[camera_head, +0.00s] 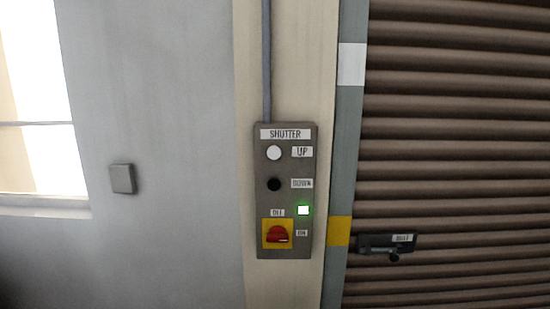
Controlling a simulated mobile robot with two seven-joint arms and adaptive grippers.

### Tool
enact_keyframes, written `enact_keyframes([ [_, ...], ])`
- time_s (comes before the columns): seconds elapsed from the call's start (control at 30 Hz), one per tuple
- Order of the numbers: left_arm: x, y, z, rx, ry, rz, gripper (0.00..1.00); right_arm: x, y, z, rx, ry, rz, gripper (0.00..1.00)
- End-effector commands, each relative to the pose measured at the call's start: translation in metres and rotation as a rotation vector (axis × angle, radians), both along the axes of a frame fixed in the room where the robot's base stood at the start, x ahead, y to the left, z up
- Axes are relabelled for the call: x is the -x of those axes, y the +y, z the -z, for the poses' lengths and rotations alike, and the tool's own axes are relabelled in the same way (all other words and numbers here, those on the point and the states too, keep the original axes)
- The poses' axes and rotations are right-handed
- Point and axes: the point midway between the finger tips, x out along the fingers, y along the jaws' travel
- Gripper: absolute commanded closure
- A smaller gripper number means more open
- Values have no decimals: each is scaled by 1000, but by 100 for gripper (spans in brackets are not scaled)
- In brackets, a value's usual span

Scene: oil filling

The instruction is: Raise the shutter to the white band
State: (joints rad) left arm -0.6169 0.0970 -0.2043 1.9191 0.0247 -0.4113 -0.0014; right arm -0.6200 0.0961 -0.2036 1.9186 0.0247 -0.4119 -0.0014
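The shutter (455,135) is brown and ribbed and fills the right side of the head view. Its slats run from the top to the bottom of the picture, and its lower edge is not visible. The white band (352,64) is on the grey guide rail left of it. A grey control panel (264,215) labelled SHUTTER has a white UP button (274,153), a black down button (274,184), a lit green lamp (303,210) and a red rotary switch (277,235) on a yellow plate. Neither of my grippers is in view.
A yellow band (339,231) is lower on the guide rail. A dark bolt (388,245) with a label is on the shutter near that height. A small grey box (122,179) is on the wall at left, beside a bright window (40,100).

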Motion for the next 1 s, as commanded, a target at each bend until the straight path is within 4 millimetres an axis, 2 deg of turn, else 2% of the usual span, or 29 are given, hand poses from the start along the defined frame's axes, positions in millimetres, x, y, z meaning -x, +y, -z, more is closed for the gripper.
enact_keyframes([
  [0.37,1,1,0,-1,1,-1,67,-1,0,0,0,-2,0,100],
  [0.4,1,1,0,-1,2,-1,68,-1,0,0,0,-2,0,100],
  [0.63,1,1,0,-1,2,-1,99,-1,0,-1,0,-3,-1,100],
  [1.0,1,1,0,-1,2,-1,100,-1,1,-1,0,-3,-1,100],
])
